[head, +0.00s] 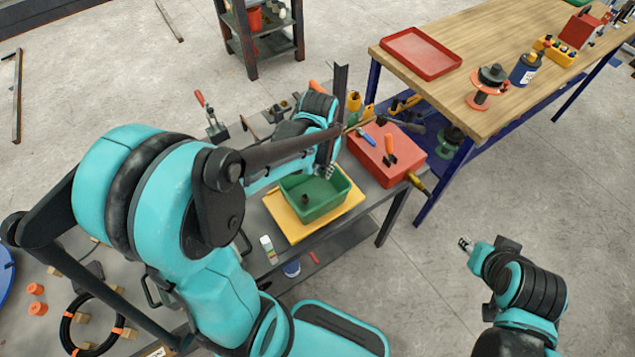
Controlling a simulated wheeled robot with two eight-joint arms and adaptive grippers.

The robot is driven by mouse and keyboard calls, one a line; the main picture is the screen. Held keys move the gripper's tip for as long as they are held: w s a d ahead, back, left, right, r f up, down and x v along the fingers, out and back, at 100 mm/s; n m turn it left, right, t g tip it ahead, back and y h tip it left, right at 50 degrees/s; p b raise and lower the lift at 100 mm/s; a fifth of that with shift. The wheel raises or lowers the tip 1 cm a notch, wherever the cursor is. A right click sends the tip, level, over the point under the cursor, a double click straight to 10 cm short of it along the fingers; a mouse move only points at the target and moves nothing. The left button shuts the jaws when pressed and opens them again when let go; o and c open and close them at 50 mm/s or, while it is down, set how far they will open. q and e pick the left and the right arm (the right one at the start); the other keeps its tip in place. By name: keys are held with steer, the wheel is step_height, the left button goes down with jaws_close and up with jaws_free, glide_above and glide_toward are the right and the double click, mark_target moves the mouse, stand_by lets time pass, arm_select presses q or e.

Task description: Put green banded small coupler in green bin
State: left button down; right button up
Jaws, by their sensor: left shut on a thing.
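The green bin (314,211) stands on a yellow board (274,210) on the dark bench. A small dark piece (306,200) lies inside it; I cannot make out a band on it. My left gripper (325,172) is over the far right part of the bin, pointing down. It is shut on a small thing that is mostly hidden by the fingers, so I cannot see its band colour. My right gripper (465,243) hangs over bare floor at the right, away from the bench; its fingers are too small to read.
A red box (376,165) with tools on it stands right of the bin. A wooden table (500,50) with a red tray (421,53) is at upper right. A white bottle (268,249) stands near the bench's front edge. Open floor lies right.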

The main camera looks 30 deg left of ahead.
mark_target(322, 176)
arm_select(q)
steer(key=f, duration=0.1)
steer(key=f+b, duration=0.1)
steer(key=f, duration=0.2)
steer(key=shift+s+d+f, duration=0.15)
steer(key=shift+s, duration=0.1)
steer(key=shift+w+f, duration=0.1)
steer(key=shift+f, duration=0.2)
step_height(322, 176, down, 3)
steer(key=shift+f+b, duration=0.1)
steer(key=shift+b, duration=0.8)
steer(key=shift+f, duration=0.15)
steer(key=c, duration=1.5)
jaws_free()
steer(key=shift+o, duration=0.2)
